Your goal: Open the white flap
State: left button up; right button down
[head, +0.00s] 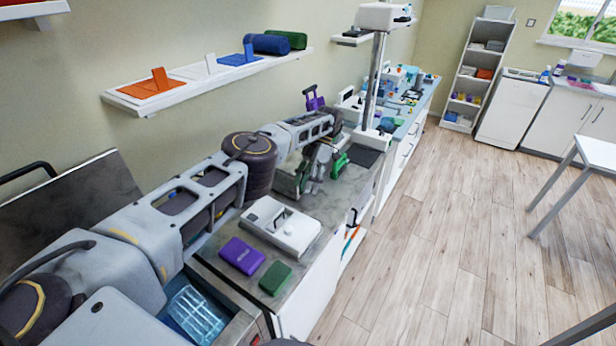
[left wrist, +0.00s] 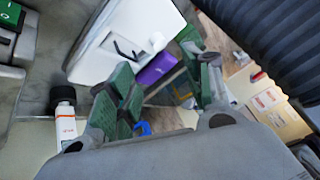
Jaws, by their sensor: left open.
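A white box-shaped device (head: 291,233) lies on the grey counter, with a dark recess and a small raised part on top. I cannot tell for sure which part of it is the white flap. It also shows in the left wrist view (left wrist: 108,50), with a thin dark handle-like shape on its face. My left gripper (head: 323,170) hangs over the counter just beyond the device, apart from it. In the left wrist view its green-padded fingers (left wrist: 165,92) are spread with nothing held between them. My right gripper is not in view.
A purple block (head: 242,255) and a green block (head: 275,278) lie on the counter (head: 225,278) nearer to me. A white bottle with a black cap (left wrist: 64,115) stands near the left finger. A wall shelf (head: 205,78) runs above my arm.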

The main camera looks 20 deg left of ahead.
pick_arm(q)
jog(key=shift+w+r, duration=0.15)
jog(key=shift+r, duration=0.05)
jog(key=shift+v, duration=0.9)
